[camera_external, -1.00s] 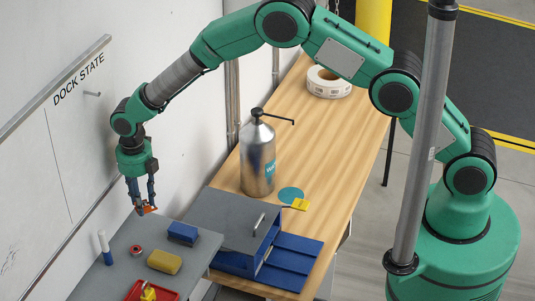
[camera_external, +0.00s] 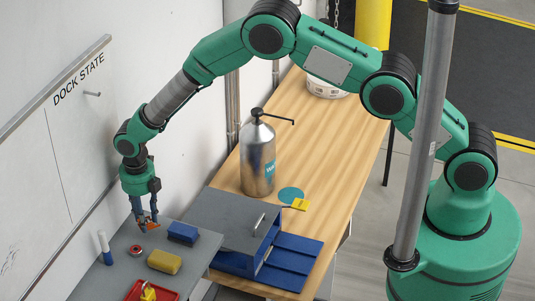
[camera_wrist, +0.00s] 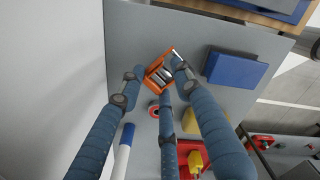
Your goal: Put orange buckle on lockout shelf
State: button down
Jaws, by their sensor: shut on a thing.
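My gripper (camera_external: 147,221) points down over the far end of the grey shelf (camera_external: 125,268), close to the white wall. Its blue fingers are shut on the orange buckle (camera_external: 154,225). In the wrist view the orange buckle (camera_wrist: 152,84) is a small orange frame with a metallic inner part, partly covered by the fingertips of my gripper (camera_wrist: 159,75). The buckle is low over the bare far part of the grey shelf (camera_wrist: 140,30); I cannot tell whether it touches the surface.
Close by on the shelf are a red ring (camera_external: 136,250), a blue block (camera_external: 183,233), a yellow sponge (camera_external: 164,262), a white marker (camera_external: 104,246) and a red tray (camera_external: 133,291) with a yellow padlock (camera_external: 148,291). A metal bottle (camera_external: 257,160) stands on the wooden bench.

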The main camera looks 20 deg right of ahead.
jog(key=shift+f, duration=1.05)
jog(key=shift+f, duration=0.15)
jog(key=c, duration=1.2)
grip_release()
jog(key=shift+r+b, duration=1.05)
jog(key=shift+r, duration=5.1)
